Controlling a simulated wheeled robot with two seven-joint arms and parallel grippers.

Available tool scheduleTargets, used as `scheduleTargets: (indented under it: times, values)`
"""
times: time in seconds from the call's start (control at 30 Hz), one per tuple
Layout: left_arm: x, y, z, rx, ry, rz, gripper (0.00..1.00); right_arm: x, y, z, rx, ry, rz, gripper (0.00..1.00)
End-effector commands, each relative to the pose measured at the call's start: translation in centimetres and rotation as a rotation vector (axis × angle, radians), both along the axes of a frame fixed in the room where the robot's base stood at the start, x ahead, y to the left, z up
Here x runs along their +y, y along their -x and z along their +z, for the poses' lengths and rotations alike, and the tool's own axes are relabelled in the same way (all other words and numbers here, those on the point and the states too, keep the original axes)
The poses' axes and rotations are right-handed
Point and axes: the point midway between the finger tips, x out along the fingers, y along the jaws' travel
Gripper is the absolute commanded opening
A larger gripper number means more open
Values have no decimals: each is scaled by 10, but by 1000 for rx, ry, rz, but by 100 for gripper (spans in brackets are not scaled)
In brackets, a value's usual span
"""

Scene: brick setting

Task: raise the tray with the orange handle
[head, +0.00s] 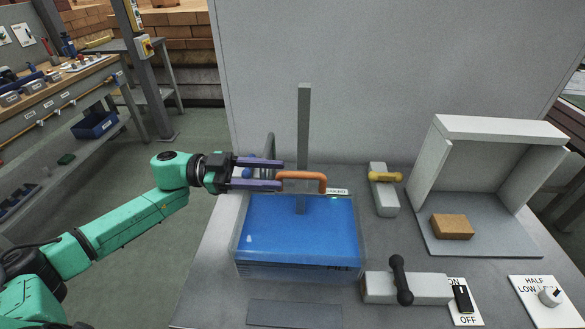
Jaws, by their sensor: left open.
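The orange handle (318,176) is a bracket-shaped bar above the back part of a clear tank (243,268) filled with blue liquid. A grey upright post (304,120) rises behind the handle. The tray itself cannot be made out clearly. My left gripper (282,173) comes in from the left with its two purple fingers apart, one farther back and one nearer. The fingertips are at the left end of the handle; whether they touch it cannot be told. My right gripper is not in view.
A yellow-handled block (384,200) and a block with a dark lever (378,288) stand right of the tank. An open grey box (500,130) holds a brick (452,227). A switch (463,298) and a dial (550,296) sit at front right.

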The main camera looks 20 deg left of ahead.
Motion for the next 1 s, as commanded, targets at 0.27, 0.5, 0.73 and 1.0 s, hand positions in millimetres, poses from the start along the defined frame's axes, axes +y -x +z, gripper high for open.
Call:
scheduleTargets:
  times: [0.27, 0.5, 0.73, 1.0]
  values:
    - [-45, -12, 1, -1, 1, 1, 50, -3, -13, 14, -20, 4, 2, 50]
    - [-47, -12, -1, 0, -1, 2, 50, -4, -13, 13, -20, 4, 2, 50]
    - [-46, -12, 0, -1, -1, 3, 0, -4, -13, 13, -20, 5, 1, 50]
    - [-46, -12, 0, -2, 0, 3, 0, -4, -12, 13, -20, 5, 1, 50]
